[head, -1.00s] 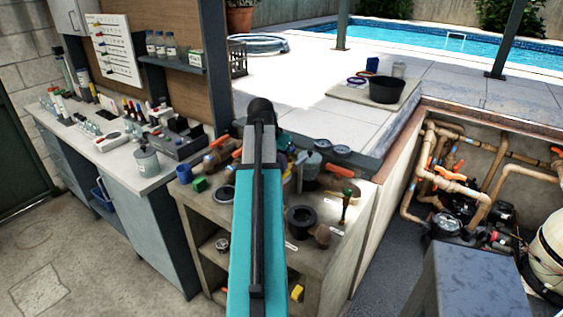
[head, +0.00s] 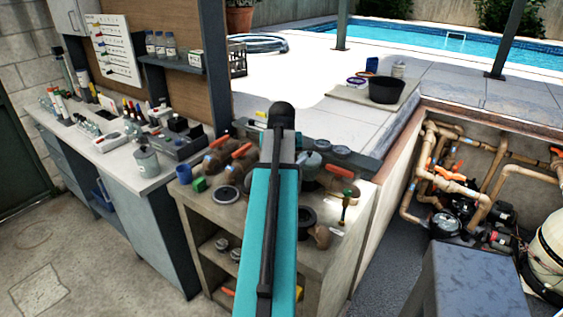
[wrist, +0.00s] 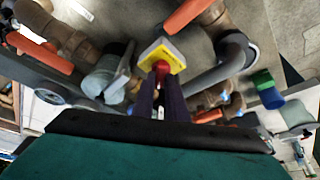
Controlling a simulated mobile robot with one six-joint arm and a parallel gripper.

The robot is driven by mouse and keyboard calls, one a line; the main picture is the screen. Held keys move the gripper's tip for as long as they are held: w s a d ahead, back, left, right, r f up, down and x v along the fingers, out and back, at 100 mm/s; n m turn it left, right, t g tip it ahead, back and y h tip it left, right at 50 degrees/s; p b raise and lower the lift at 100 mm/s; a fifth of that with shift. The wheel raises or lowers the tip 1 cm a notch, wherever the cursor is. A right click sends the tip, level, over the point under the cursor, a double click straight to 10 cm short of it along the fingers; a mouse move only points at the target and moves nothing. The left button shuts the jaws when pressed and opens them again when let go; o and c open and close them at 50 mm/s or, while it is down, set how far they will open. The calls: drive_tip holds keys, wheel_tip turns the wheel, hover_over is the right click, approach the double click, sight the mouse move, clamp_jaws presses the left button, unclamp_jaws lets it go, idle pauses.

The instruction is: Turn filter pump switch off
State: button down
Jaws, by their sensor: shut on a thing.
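In the wrist view, the dark fingers of my gripper (wrist: 164,98) are shut on a small red piece (wrist: 162,70) at their tips. This red piece adjoins a yellow plate (wrist: 160,54) with pale markings. I cannot tell for sure whether these are the filter pump switch. In the head view my arm hides the gripper and what it holds, over the shelf bench (head: 190,213). A dark pump (head: 445,222) stands among brown pipes in the pit at the right; no clearly labelled switch shows.
Orange-handled valves (head: 243,151) and other fittings crowd the bench top around my arm. A worktop (head: 112,158) with bottles and tools stands at the left. A black bucket (head: 386,90) stands on the deck. The left floor is clear.

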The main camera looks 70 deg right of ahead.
drive_tip(key=n, duration=0.2)
drive_tip(key=n+t+y, duration=0.1)
drive_tip(key=s+n, duration=0.1)
drive_tip(key=n, duration=0.1)
drive_tip(key=shift+f+n+t, duration=0.3)
drive_tip(key=n+y, duration=0.1)
drive_tip(key=n, duration=0.1)
drive_tip(key=n+y+b, duration=0.1)
drive_tip(key=n, duration=0.1)
drive_tip(key=shift+n+t, duration=0.4)
drive_tip(key=c, duration=1.8)
unclamp_jaws()
drive_tip(key=shift+s, duration=0.15)
drive_tip(key=shift+o, duration=0.2)
drive_tip(key=shift+r, duration=0.15)
drive_tip(key=shift+w, duration=0.2)
drive_tip(key=shift+d+r, duration=0.1)
drive_tip(key=shift+r, duration=0.1)
